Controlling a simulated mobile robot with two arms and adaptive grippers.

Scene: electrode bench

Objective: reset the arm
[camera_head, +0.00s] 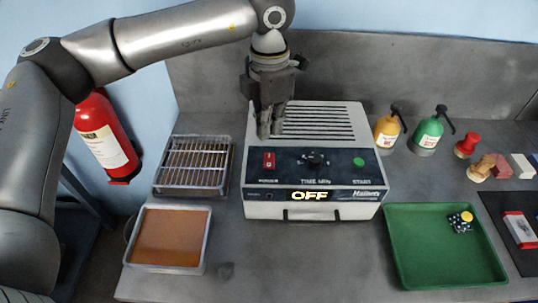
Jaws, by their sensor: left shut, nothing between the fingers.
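My left arm comes in from the left and bends down at the top middle. My left gripper (268,125) points down over the left part of a white box-shaped device (350,125), close to the back of its dark control panel. Its fingers are shut with nothing between them. I cannot tell whether the fingertips touch the device. The panel has a red switch (269,161), a knob (315,160) and a green button (359,162). My right gripper is not in view.
A wire rack (193,165) and a brown-filled tray (170,236) stand left of the device. A green tray (440,250) with a small dark item lies right. Bottles (387,130) (428,132), a red stamp (467,145) and blocks stand back right. A fire extinguisher (105,140) hangs left.

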